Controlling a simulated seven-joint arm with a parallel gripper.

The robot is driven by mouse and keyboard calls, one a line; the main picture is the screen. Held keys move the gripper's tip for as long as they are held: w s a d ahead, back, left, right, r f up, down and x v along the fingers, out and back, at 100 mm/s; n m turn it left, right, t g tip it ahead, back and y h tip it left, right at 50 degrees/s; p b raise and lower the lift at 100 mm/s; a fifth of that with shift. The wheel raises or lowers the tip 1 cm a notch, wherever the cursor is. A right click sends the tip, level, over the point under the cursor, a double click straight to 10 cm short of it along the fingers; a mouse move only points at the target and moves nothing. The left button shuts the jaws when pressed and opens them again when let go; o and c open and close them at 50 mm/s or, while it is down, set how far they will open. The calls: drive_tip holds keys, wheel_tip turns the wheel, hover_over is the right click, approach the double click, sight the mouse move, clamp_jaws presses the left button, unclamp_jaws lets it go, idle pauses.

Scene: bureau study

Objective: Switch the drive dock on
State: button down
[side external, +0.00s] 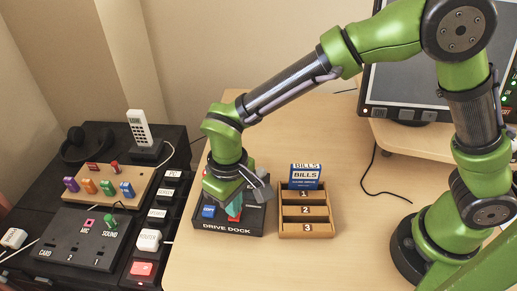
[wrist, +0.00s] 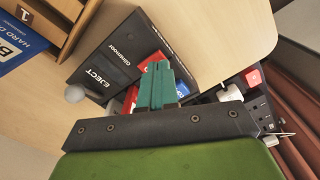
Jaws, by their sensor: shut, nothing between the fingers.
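The drive dock (side external: 228,228) is a black box with a "DRIVE DOCK" label on its front edge, on the wooden desk. In the wrist view the dock (wrist: 118,48) shows an "EJECT" label and red and blue parts. A blue piece (side external: 208,211) sits at its left front. My gripper (side external: 236,206) is shut and empty, pointing down over the dock. Its teal fingers (wrist: 156,85) lie together in front of the red and blue parts in the wrist view. Contact cannot be told. The gripper and wrist hide much of the dock's top.
On the left are a dark switch panel (side external: 78,240), a pegboard (side external: 105,186) and a phone (side external: 140,128). A monitor stands at back right.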

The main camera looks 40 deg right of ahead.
drive_tip(key=shift+f, duration=0.95)
idle(0.6)
drive_tip(key=shift+r, duration=3.55)
drive_tip(key=shift+s+f, duration=0.1)
drive_tip(key=shift+f, duration=0.15)
drive_tip(key=s+d+r+m+t, duration=0.2)
drive_tip(key=s+d+r, duration=0.1)
drive_tip(key=d, duration=0.5)
drive_tip(key=s+d+r+m+t+y, duration=0.1)
drive_tip(key=s+d+r+m+t, duration=0.1)
drive_tip(key=d+r, duration=0.3)
drive_tip(key=s+d+r+m+t+y, duration=0.1)
drive_tip(key=s+d+r+m+t, duration=0.2)
drive_tip(key=d, duration=0.8)
drive_tip(key=shift+v, duration=1.1)
